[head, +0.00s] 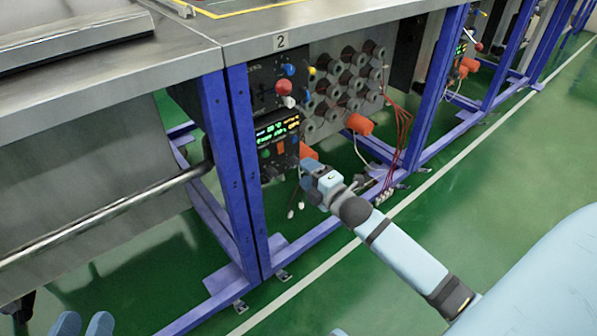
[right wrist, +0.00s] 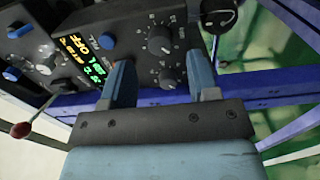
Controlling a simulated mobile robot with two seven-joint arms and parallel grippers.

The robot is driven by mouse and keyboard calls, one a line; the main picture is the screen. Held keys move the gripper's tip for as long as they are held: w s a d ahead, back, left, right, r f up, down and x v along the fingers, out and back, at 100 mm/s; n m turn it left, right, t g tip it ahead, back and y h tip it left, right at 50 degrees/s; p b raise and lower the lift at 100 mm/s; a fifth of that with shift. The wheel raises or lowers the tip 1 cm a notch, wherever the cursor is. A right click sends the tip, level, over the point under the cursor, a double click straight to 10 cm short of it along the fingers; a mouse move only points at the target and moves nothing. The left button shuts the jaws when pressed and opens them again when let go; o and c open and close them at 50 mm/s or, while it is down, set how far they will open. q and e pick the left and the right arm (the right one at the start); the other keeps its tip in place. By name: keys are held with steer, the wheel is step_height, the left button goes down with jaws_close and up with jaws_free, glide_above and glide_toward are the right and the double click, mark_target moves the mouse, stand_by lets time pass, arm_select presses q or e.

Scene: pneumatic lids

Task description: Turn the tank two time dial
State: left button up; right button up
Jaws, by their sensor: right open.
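The tank two control panel (head: 280,150), with its lit display, sits below the plate marked "2" in the head view. In the right wrist view, two black dials, an upper dial (right wrist: 160,40) and a lower dial (right wrist: 168,78), stand right of the lit display (right wrist: 82,68). Their labels are too small to read, so I cannot tell which is the time dial. My right gripper (right wrist: 160,66) is open, its fingers on either side of the dials in the picture; contact is unclear. In the head view it (head: 308,182) is at the panel. My left gripper (head: 84,324) is open and empty at bottom left.
A blue frame post (head: 240,170) stands just left of the panel. A red-knobbed lever (head: 284,88) and blue knobs sit above it. Several grey valves (head: 340,85) and orange parts lie to the right. The green floor (head: 470,190) is open at right.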

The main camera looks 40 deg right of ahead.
mark_target(294, 162)
arm_select(q)
steer(key=shift+w+a+r+m+t+b, duration=0.1)
steer(key=shift+w+a+m+t+b, duration=0.2)
steer(key=shift+m+b, duration=0.3)
arm_select(e)
steer(key=shift+w+a, duration=0.15)
steer(key=shift+w, duration=1.9)
steer(key=shift+c, duration=0.5)
